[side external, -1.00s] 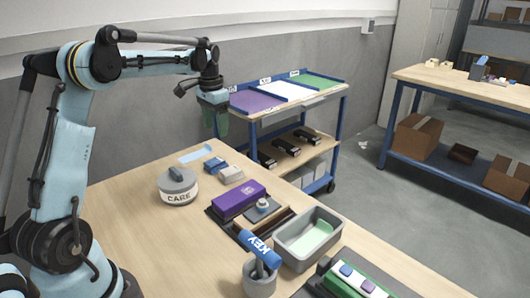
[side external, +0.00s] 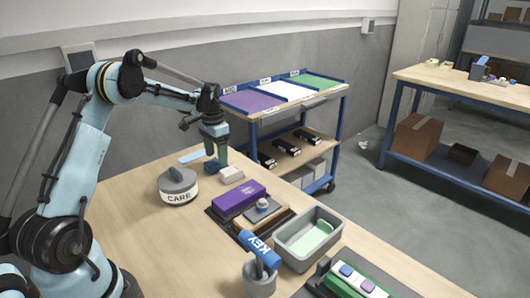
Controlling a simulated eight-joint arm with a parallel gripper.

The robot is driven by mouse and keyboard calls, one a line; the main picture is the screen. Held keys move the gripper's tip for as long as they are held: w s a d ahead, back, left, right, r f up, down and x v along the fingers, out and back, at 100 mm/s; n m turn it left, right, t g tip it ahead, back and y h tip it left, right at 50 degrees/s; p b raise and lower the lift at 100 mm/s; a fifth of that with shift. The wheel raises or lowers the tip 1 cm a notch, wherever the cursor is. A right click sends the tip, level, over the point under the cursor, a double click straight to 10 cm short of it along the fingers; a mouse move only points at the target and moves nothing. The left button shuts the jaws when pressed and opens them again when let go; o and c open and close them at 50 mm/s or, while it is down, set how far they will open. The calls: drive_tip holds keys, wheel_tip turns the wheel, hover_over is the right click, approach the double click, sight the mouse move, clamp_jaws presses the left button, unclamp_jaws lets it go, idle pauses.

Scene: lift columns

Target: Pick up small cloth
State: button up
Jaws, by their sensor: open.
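Several items could be the small cloth, and I cannot tell which is meant. A flat light blue piece (side external: 190,157) lies at the table's back left. A small dark blue item (side external: 210,166), partly hidden by my gripper, sits just right of it. A pale grey-white block-like item (side external: 231,175) lies in front of that. My gripper (side external: 217,159) is open, pointing down right over the dark blue item. Whether the fingers touch it or are beside it is not clear.
A round grey "CARE" container (side external: 178,187) stands near left. A purple box (side external: 239,198) and grey tray (side external: 308,241) with a pale green piece lie to the right. A blue "KEY" item (side external: 259,248) leans from a grey cup (side external: 259,280). A cart (side external: 340,100) stands behind.

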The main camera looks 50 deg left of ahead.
drive_tip(key=shift+f, duration=1.35)
drive_tip(key=shift+c, duration=0.5)
drive_tip(key=c, duration=0.7)
drive_tip(key=shift+r, duration=0.1)
drive_tip(key=shift+r, duration=0.45)
drive_tip(key=r, duration=0.2)
drive_tip(key=d+r, duration=0.1)
drive_tip(key=shift+d+r, duration=0.1)
drive_tip(key=shift+r, duration=0.25)
drive_tip(key=d+r, duration=0.2)
drive_tip(key=d, duration=0.1)
drive_tip(key=d+r, duration=0.2)
drive_tip(key=d, duration=0.2)
drive_tip(key=d+r, duration=0.2)
drive_tip(key=d, duration=0.1)
drive_tip(key=shift+d+r, duration=0.15)
drive_tip(key=shift+d, duration=0.15)
